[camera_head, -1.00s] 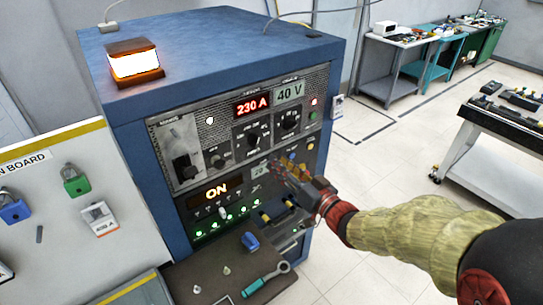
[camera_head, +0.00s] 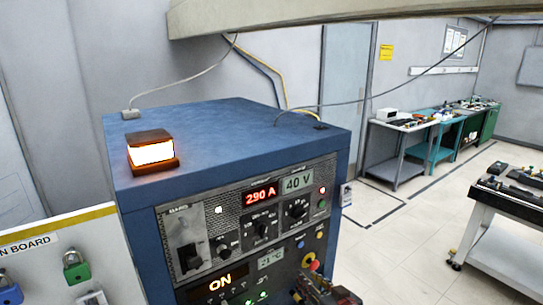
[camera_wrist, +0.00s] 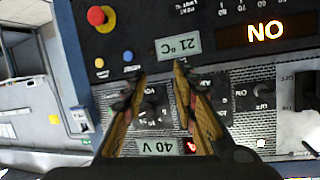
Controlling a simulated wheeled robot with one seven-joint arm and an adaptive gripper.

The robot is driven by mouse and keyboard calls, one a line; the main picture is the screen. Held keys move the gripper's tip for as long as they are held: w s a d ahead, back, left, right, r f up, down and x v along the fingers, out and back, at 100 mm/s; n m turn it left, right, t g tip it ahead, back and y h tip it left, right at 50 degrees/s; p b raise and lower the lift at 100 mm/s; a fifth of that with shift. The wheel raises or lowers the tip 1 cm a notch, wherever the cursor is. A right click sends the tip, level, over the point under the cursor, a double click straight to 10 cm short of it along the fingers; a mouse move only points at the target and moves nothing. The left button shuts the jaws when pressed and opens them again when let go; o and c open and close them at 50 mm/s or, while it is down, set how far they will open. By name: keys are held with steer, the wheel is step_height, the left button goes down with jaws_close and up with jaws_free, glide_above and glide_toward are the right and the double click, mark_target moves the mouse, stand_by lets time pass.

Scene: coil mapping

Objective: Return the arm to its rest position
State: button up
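My gripper (camera_head: 312,286) is at the bottom edge of the head view, in front of the lower right of the blue cabinet (camera_head: 140,215). Most of the arm is out of view. In the wrist view my gripper (camera_wrist: 160,78) has two yellow-and-black fingers spread apart, with nothing between them. Behind them is the cabinet's control panel, seen upside down, with a knob (camera_wrist: 150,113) between the fingers. I cannot tell whether the fingertips touch the panel.
An orange lamp (camera_head: 152,152) glows on the cabinet top. The panel has a red current display (camera_head: 261,195) and a red button (camera_head: 315,266). A padlock board (camera_head: 100,240) stands at left.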

steer(key=s+d+f+m+g+h, duration=0.1)
steer(key=s+d+f+g+h, duration=0.15)
steer(key=s+d, duration=0.3)
steer(key=s+d+f+m+g+h, duration=0.1)
steer(key=s+d+f+g+h, duration=0.1)
steer(key=s+d+g+h, duration=0.25)
steer(key=s+a+r, duration=0.1)
steer(key=s+r, duration=0.5)
steer(key=s, duration=0.3)
steer(key=s+a+r+y, duration=0.1)
steer(key=s+r, duration=0.6)
steer(key=s, duration=0.2)
steer(key=shift+s+a+m+g, duration=0.25)
steer(key=shift+s+m+g, duration=0.05)
steer(key=shift+s+m, duration=0.1)
